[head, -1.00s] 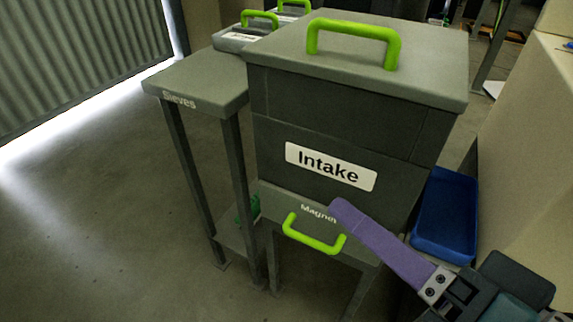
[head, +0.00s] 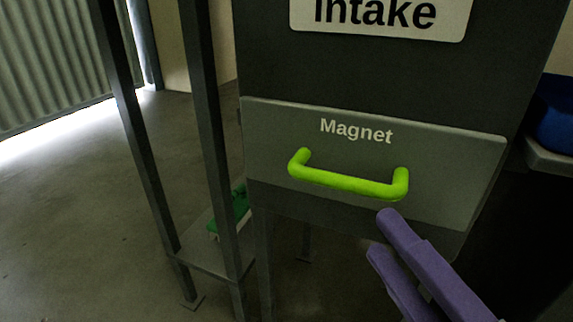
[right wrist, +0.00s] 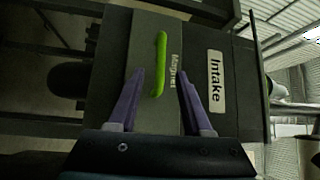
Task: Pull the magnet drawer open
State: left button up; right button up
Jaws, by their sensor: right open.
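The magnet drawer (head: 270,150) is a grey front panel lettered "Magnet", below the dark intake box (head: 400,70). It looks closed, flush under the box. Its bright green bar handle (head: 345,183) sits in the middle of the panel. My right gripper (head: 380,233) has purple fingers and is open, below and to the right of the handle in the head view, apart from it. Nothing is held. My left gripper is not in view.
A dark metal leg frame (head: 205,120) stands to the left, with a green item (head: 240,200) on its low shelf. A blue tray (head: 558,120) is at the right edge. The floor (head: 80,230) at left is clear.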

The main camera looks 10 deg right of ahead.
aim_at(344, 189)
jog(key=b+x, duration=0.2)
jog(key=x, duration=0.6)
jog(key=shift+w, duration=0.25)
jog(key=shift+w+a+r, duration=0.15)
jog(key=shift+w, duration=0.25)
jog(key=shift+c, duration=0.2)
grip_shut()
dwell(0.5)
